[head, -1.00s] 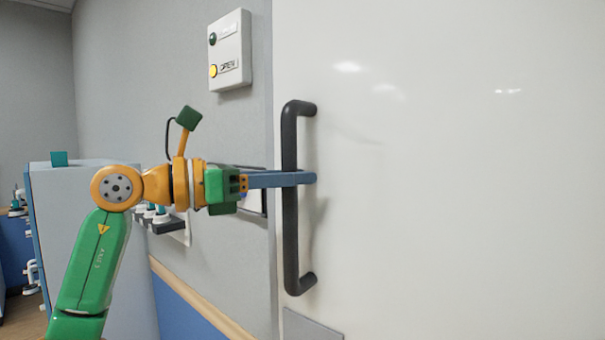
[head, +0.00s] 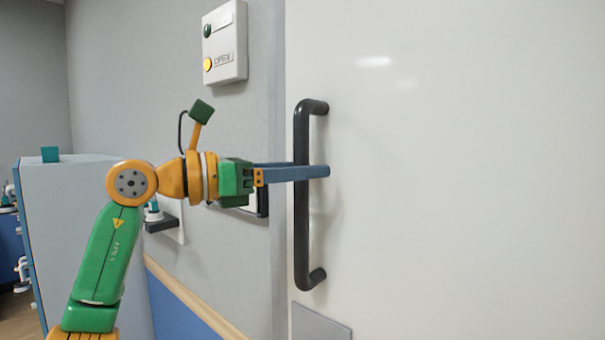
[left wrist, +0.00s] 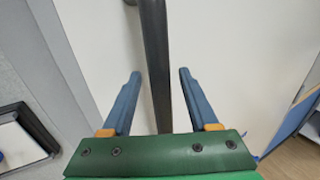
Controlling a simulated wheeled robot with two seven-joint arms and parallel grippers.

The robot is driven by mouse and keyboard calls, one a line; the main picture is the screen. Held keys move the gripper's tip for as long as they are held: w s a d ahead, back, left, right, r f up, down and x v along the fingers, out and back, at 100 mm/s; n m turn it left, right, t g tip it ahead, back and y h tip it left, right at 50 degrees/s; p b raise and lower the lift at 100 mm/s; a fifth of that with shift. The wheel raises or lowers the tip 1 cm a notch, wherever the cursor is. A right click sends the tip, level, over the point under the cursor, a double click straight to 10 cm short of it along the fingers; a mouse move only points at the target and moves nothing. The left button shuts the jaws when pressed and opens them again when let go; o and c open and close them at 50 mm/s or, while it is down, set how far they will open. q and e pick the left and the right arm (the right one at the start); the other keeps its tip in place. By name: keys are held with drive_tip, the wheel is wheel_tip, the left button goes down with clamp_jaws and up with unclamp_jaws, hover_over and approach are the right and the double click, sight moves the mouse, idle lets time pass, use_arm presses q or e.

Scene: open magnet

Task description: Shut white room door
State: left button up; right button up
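The white room door (head: 460,180) fills the right of the head view, with a dark upright bar handle (head: 301,225) near its left edge. I cannot tell how far the door stands from its frame. My left gripper (head: 328,171) reaches in from the left, its blue fingers level across the handle's upper half. In the left wrist view the handle (left wrist: 153,45) runs between the two spread fingers, with a gap showing on each side. The left gripper is open around the bar, not clamped. My right gripper is out of view.
A white wall box (head: 225,42) with a green and a yellow button is on the grey wall left of the door. A pale cabinet (head: 85,230) stands at the left. A dark-framed panel (left wrist: 25,135) is on the wall beside the door.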

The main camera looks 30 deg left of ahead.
use_arm(q)
drive_tip(key=shift+f, duration=0.1)
drive_tip(key=b+v, duration=0.1)
drive_tip(key=v, duration=0.6)
drive_tip(key=shift+a, duration=0.1)
